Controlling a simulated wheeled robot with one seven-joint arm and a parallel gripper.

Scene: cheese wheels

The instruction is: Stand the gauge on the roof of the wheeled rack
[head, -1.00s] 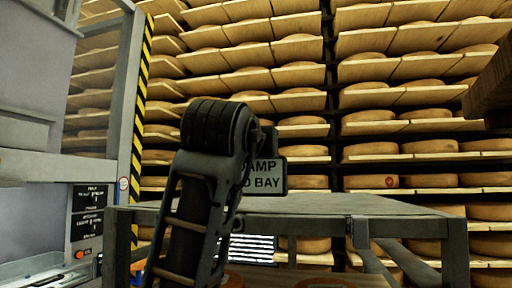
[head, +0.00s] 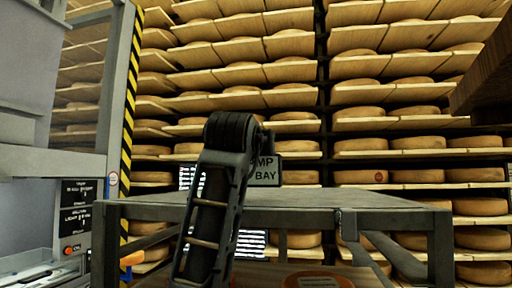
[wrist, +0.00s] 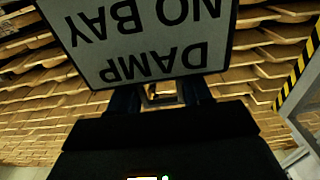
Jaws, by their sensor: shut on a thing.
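The gauge (head: 264,172) is a grey plate with a dark rim, lettered DAMP NO BAY, partly hidden behind my arm in the head view. In the wrist view the gauge (wrist: 135,40) fills the top, its lettering upside down. My gripper (wrist: 158,92) is shut on it; the fingers show just under the plate. The wheeled rack's grey flat roof (head: 350,202) stands ahead. In the head view the gauge's lower edge lies near the roof's back edge; I cannot tell whether they touch. The rack's wheels are out of view.
Tall shelves of cheese wheels (head: 360,144) fill the back. A grey post with yellow-black stripes (head: 128,120) and a control panel (head: 80,215) stand at left. A dark wooden block (head: 485,80) juts in at upper right. The visible roof is bare.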

